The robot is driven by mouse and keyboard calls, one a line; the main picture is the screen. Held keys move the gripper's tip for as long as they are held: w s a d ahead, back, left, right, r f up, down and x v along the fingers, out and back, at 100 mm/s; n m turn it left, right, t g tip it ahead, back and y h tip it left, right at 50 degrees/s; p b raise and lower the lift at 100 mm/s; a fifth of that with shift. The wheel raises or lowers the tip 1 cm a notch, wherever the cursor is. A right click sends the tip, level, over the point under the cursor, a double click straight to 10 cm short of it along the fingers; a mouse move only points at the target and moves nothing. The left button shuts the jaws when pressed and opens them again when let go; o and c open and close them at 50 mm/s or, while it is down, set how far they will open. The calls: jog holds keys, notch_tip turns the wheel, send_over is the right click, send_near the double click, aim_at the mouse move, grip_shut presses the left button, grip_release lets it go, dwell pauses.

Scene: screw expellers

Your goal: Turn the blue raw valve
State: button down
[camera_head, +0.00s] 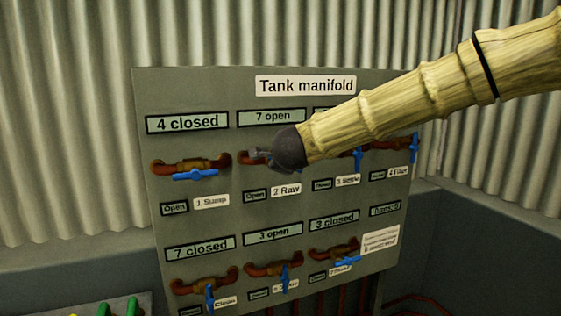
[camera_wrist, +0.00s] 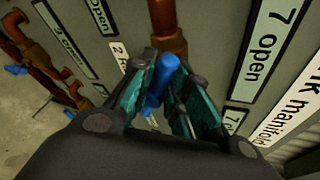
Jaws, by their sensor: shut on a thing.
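The blue handle of the 2 Raw valve (camera_wrist: 165,78) sits between the two green-padded fingers of my gripper (camera_wrist: 159,88) in the wrist view. My gripper is shut on this handle. The valve's copper-coloured pipe (camera_wrist: 163,16) runs up from it. In the head view my gripper (camera_head: 263,153) is at the 2 Raw valve, under the "7 open" display (camera_head: 273,117). My arm comes from the right and hides most of that valve and its handle. The "2 Raw" label (camera_head: 286,189) is just below.
The grey Tank manifold panel (camera_head: 150,100) carries several other blue-handled valves, including 1 Sump (camera_head: 195,175) to the left and a lower row (camera_head: 285,278). My arm covers part of the upper right. Corrugated wall stands behind. Green and yellow objects (camera_head: 120,308) show at lower left.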

jog(key=shift+s+a+f, duration=0.1)
jog(key=shift+f, duration=0.3)
jog(key=c, duration=1.6)
grip_release()
jog(key=shift+o, duration=0.8)
jog(key=shift+r, duration=0.15)
jog(key=shift+r, duration=0.1)
jog(key=v, duration=1.1)
jog(key=shift+s, duration=0.35)
jog(key=shift+s+r, duration=0.1)
jog(key=shift+r, duration=0.05)
